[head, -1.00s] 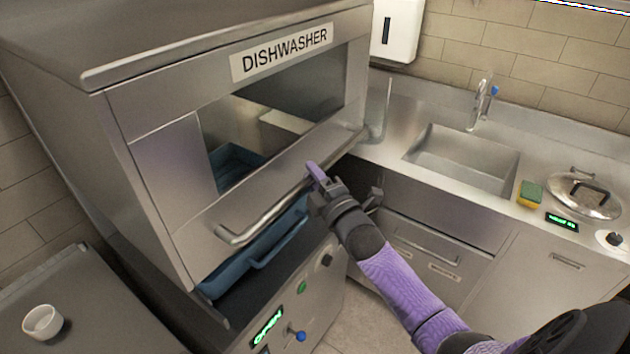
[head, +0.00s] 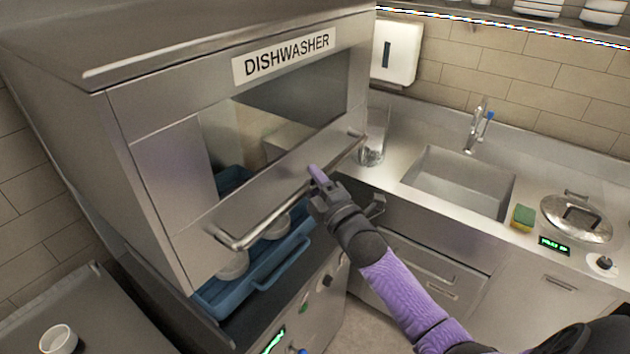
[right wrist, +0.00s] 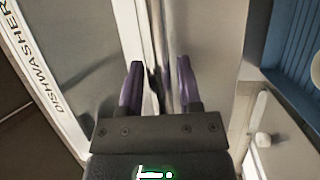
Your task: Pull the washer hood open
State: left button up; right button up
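The dishwasher hood (head: 160,165) is a steel box with a window and a DISHWASHER label. It is partly raised, with a gap under its front edge. Its bar handle (head: 275,213) runs along the lower front. My right gripper (head: 317,180) is at the handle's right half. The left gripper is not in view.
A blue rack (head: 262,272) with white bowls shows under the hood. A white cup (head: 58,340) stands on the left counter. A sink (head: 460,182), sponge (head: 523,217) and lidded pan (head: 577,217) are on the right. A glass stands near the hood's right side.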

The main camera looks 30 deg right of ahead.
jog(key=shift+o, duration=1)
jog(key=s+f, duration=0.1)
jog(key=s, duration=0.8)
jog(key=shift+s+f+b, duration=0.3)
jog(key=shift+s+f, duration=0.1)
